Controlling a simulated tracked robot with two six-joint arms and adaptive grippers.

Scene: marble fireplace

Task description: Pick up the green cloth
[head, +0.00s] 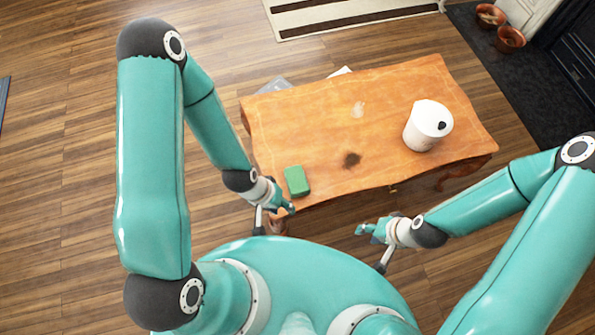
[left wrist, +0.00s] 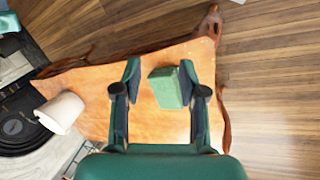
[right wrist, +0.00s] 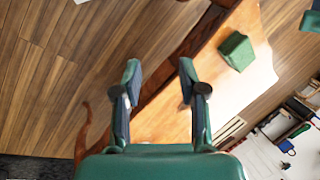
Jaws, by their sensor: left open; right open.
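The green cloth (head: 297,181) is a small folded block near the front left corner of the wooden table. My left gripper (head: 289,208) is open at the table's front edge, just in front of the cloth. In the left wrist view the cloth (left wrist: 171,87) appears between the spread fingers (left wrist: 160,75), nearer the right finger; I cannot tell whether they touch. My right gripper (head: 362,229) is open and empty in front of the table's front edge. In the right wrist view the cloth (right wrist: 237,51) lies beyond and right of the open fingers (right wrist: 158,70).
The wooden table (head: 310,125) has wavy edges. A white paper roll (head: 428,125) stands on its right side. A dark mark and a small pale spot lie mid-table. Copper pots (head: 510,39) stand by the fireplace at top right. Open wooden floor (head: 60,180) is at left.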

